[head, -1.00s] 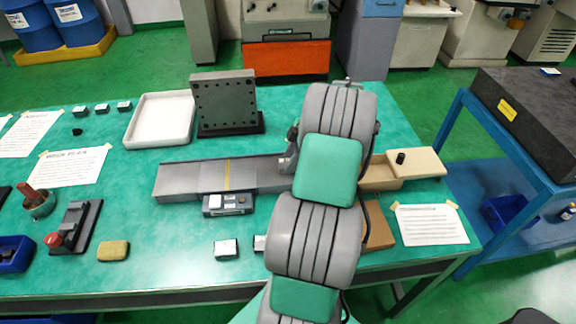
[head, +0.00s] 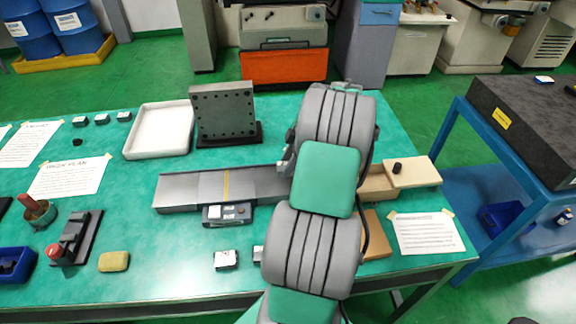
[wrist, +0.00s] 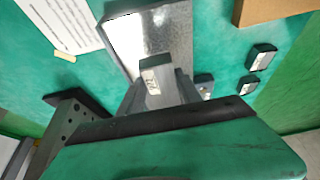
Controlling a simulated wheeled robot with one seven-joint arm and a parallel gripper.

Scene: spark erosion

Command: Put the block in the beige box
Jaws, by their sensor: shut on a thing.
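In the wrist view my gripper (wrist: 161,90) is shut on a small pale grey block (wrist: 153,73), held between its two grey fingers. The block is above or in front of a shiny metal-looking surface with a grey rim (wrist: 122,48); I cannot tell the gap.
A long grey metal slide (head: 182,192) lies left of my arm. Behind it are an upright drilled plate (head: 225,112) and a white tray (head: 133,150). A paper sheet (head: 428,236) and brown pad (head: 374,243) lie in front of the box. A blue cart (head: 522,228) stands right.

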